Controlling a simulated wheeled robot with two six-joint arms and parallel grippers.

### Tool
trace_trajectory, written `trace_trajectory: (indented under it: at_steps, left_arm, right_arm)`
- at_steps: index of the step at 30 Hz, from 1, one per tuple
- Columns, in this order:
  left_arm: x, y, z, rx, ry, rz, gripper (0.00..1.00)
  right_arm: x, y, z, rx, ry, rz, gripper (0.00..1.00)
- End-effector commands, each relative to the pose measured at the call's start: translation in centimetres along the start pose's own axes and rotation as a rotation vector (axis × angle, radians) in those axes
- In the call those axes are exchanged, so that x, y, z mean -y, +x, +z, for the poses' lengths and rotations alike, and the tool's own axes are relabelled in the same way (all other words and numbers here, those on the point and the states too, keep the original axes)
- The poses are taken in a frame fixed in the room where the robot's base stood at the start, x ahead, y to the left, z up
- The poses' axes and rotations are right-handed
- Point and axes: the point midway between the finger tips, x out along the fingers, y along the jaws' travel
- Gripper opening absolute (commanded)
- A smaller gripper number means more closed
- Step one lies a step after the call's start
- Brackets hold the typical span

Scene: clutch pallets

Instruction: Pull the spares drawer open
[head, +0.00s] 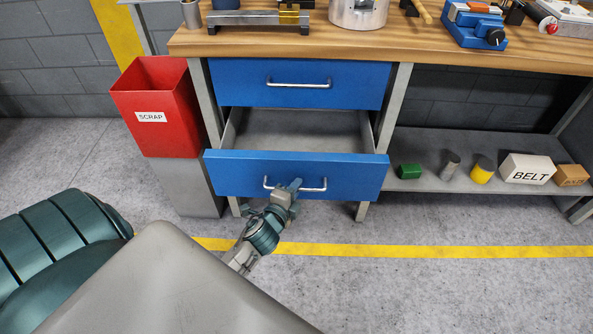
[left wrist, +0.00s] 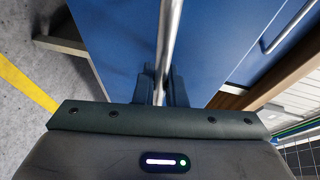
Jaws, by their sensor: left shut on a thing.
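The lower blue drawer (head: 240,172) under the workbench is pulled out, and its grey inside (head: 297,130) shows from above. It looks empty where I can see. Its silver bar handle (head: 312,189) runs across the front. My left gripper (head: 292,187) is shut on this handle near its middle. In the left wrist view the handle (left wrist: 170,40) passes between my two fingers (left wrist: 160,85), with the blue drawer front (left wrist: 115,35) behind. The upper blue drawer (head: 345,85) is closed. My right gripper is not in view.
A red bin marked SCRAP (head: 160,85) stands left of the drawers. A low shelf (head: 425,180) at the right holds several parts and a box marked BELT (head: 527,169). Tools and fixtures stand on the wooden bench top (head: 430,45). The floor in front is clear, with a yellow line (head: 430,251).

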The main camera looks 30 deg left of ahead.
Motion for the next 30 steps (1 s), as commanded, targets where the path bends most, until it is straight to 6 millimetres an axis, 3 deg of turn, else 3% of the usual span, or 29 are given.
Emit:
trace_trajectory:
  at_steps: [3,9,15,26,27,30]
  left_arm:
    - [-0.8,-2.9,-1.1,0.0,-0.004,0.003,0.0]
    - [-1.5,-5.8,-2.4,0.0,-0.002,0.003,0.0]
    - [-1.7,-7.0,-2.9,0.0,-0.001,0.001,0.0]
    - [-1.7,-7.1,-2.9,-0.001,0.0,0.0,0.0]
    - [-1.7,-7.1,-2.9,-0.001,0.0,0.0,0.15]
    - [-1.6,-7.1,-2.9,-0.001,0.0,0.0,0.33]
  right_arm:
    - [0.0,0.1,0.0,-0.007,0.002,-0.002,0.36]
    - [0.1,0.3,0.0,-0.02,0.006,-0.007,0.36]
    - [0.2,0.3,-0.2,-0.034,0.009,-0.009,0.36]
    - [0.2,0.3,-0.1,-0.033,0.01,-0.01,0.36]
    - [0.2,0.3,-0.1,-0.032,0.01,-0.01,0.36]
    - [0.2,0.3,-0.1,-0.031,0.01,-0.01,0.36]
